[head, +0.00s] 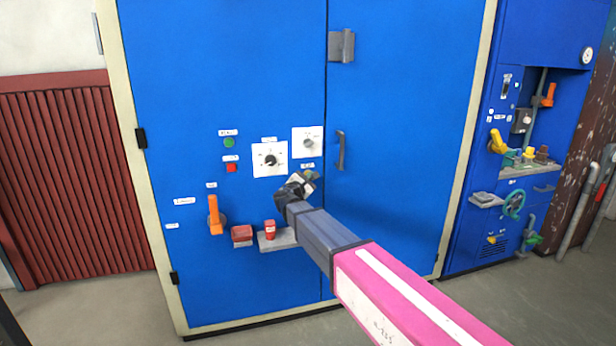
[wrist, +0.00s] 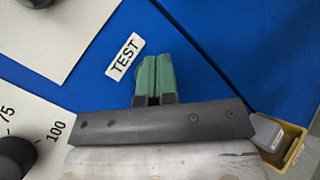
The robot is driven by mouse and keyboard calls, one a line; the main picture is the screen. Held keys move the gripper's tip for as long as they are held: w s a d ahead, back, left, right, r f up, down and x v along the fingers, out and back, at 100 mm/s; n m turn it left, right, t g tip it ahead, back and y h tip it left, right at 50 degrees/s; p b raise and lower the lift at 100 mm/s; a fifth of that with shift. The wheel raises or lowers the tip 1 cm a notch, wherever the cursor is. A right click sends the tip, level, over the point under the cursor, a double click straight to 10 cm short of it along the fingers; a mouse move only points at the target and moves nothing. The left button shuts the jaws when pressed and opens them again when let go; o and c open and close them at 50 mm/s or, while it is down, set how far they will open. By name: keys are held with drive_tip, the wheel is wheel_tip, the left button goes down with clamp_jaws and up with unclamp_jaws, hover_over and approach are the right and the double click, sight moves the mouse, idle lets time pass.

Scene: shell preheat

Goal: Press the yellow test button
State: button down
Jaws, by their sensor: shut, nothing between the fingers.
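The white TEST label (wrist: 125,57) is on the blue cabinet front, up and left of my fingers in the wrist view. In the head view a small label (head: 307,166) shows just above my gripper (head: 309,177). My gripper's green fingers (wrist: 154,76) are shut together and empty, pointing at the blue panel close beside the TEST label. I see no clear yellow button; the spot by the label is largely covered by the fingers. Whether the fingertips touch the panel, I cannot tell.
A dial plate (head: 269,159) and a knob plate (head: 307,140) sit left of and above my gripper. A door handle (head: 341,150) is to the right. A shelf (head: 279,241) holds a red can (head: 270,229). A yellow-edged box (wrist: 290,148) shows at lower right in the wrist view.

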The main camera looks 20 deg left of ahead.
drive_tip(key=shift+s+d, duration=0.25)
drive_tip(key=shift+s, duration=0.15)
drive_tip(key=s+d, duration=0.1)
drive_tip(key=s, duration=0.1)
drive_tip(key=s+d, duration=0.1)
drive_tip(key=s, duration=0.1)
drive_tip(key=shift+s+d, duration=0.1)
drive_tip(key=shift+d, duration=0.2)
idle(0.7)
drive_tip(key=s+d+f+m+g+h, duration=0.1)
drive_tip(key=d+f+m+g, duration=0.4)
drive_tip(key=d, duration=0.5)
drive_tip(key=s+d+f+m+g+h, duration=0.15)
drive_tip(key=d+f+m, duration=0.25)
drive_tip(key=d+f, duration=0.5)
drive_tip(key=s+d+f+m+g, duration=0.1)
drive_tip(key=d+f+m+g, duration=0.35)
drive_tip(key=d, duration=0.75)
drive_tip(key=s+d+f+m+g+y, duration=0.3)
drive_tip(key=s+d+f+m+g, duration=0.1)
drive_tip(key=s+d+f+m, duration=0.1)
drive_tip(key=s+d+f+m+g+y, duration=0.4)
drive_tip(key=s+d+m, duration=0.3)
drive_tip(key=s, duration=0.4)
drive_tip(key=shift+s+d+f, duration=0.15)
drive_tip(key=shift+d+f, duration=0.45)
drive_tip(key=shift+d, duration=0.25)
